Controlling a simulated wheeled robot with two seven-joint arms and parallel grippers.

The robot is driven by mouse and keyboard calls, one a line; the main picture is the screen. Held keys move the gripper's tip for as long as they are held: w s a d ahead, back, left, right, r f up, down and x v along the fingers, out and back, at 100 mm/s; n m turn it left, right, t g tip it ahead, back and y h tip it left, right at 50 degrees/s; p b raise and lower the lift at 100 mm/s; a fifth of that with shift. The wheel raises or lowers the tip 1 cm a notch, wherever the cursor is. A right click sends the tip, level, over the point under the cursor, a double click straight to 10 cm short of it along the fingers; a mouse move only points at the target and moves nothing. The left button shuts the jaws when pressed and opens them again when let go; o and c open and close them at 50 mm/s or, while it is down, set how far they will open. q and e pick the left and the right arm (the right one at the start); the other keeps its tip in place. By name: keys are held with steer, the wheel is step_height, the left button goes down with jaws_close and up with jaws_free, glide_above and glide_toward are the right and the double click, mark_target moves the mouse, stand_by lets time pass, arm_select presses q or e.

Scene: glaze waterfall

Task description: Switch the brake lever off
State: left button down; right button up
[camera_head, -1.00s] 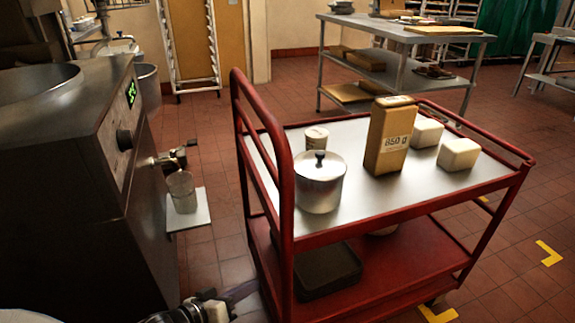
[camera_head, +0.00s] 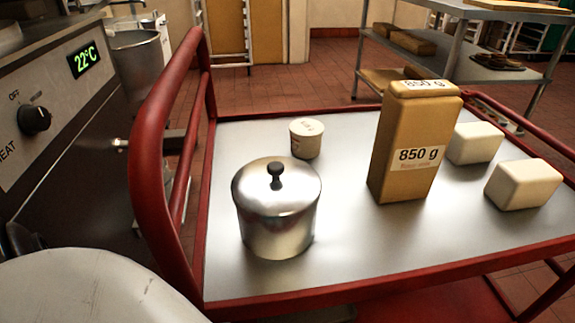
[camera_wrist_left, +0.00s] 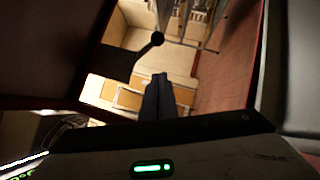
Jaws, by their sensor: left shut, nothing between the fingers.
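In the left wrist view, a dark rod with a round ball end (camera_wrist_left: 157,39) reaches in from the dark shape at the left. I cannot tell for certain whether it is the brake lever. My left gripper (camera_wrist_left: 164,84) shows dark fingers shut together with nothing between them. The fingertips are just below the ball end in the picture, and whether they touch it is not clear. In the head view, part of my pale arm (camera_head: 85,290) fills the lower left, and no gripper shows. No brake lever can be made out there.
A red-railed cart (camera_head: 153,170) stands close in front. On its top are a lidded steel pot (camera_head: 277,215), small tub (camera_head: 306,138), brown 850 g package (camera_head: 412,145) and two white blocks (camera_head: 523,184). A machine with a knob (camera_head: 35,119) and 22°C display (camera_head: 85,58) stands left.

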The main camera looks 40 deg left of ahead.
arm_select(q)
steer(key=shift+s, duration=0.1)
arm_select(e)
steer(key=shift+s, duration=0.1)
arm_select(q)
steer(key=d+b+x, duration=0.2)
steer(key=b+x, duration=0.1)
steer(key=x, duration=1)
steer(key=shift+w+d+r, duration=0.3)
steer(key=shift+d+r, duration=0.05)
arm_select(e)
steer(key=shift+w+a+r+t+y, duration=0.2)
steer(key=shift+a+r+y, duration=0.15)
steer(key=shift+a+r, duration=0.15)
steer(key=shift+w+a+r+t+y, duration=0.2)
steer(key=shift+a+r+y, duration=0.15)
steer(key=shift+a+r, duration=0.15)
steer(key=shift+f, duration=0.1)
steer(key=shift+d, duration=0.1)
